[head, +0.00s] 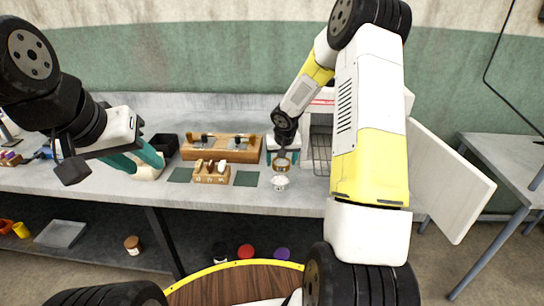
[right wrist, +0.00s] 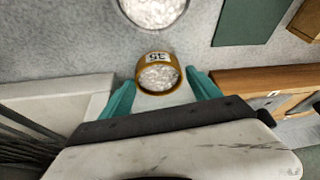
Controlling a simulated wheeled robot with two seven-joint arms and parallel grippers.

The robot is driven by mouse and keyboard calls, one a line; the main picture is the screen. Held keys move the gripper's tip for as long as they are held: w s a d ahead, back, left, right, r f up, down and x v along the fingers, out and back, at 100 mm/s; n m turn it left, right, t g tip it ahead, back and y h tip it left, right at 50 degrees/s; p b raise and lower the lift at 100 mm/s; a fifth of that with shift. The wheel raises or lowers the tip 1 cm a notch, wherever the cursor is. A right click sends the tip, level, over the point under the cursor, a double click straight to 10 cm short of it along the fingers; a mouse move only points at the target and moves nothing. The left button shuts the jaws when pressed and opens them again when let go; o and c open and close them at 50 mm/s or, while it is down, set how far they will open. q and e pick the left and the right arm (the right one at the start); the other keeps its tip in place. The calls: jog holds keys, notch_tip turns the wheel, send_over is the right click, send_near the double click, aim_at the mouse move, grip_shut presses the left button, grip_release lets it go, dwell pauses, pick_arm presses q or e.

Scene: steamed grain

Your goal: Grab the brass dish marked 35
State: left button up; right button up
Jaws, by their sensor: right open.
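The brass dish marked 35 (right wrist: 141,82) is a small round brass-coloured dish holding white grain, with a "35" label on its rim. It stands on the grey bench and also shows in the head view (head: 281,165). My right gripper (right wrist: 160,79) is open, its teal fingers on either side of the dish; I cannot tell whether they touch it. In the head view the right gripper (head: 282,158) comes down over the dish. My left gripper (head: 139,160) is open at the bench's left, by a cream rounded vessel (head: 148,173) partly hidden by its fingers.
A white bowl of grain (head: 279,184) stands just in front of the dish. A small wooden block (head: 211,178) sits between dark green mats (head: 246,179). A long wooden rack (head: 221,155) is behind. A white cabinet with an open door (head: 445,180) is to the right.

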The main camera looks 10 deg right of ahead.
jog(key=c, duration=1.2)
jog(key=shift+r, duration=0.1)
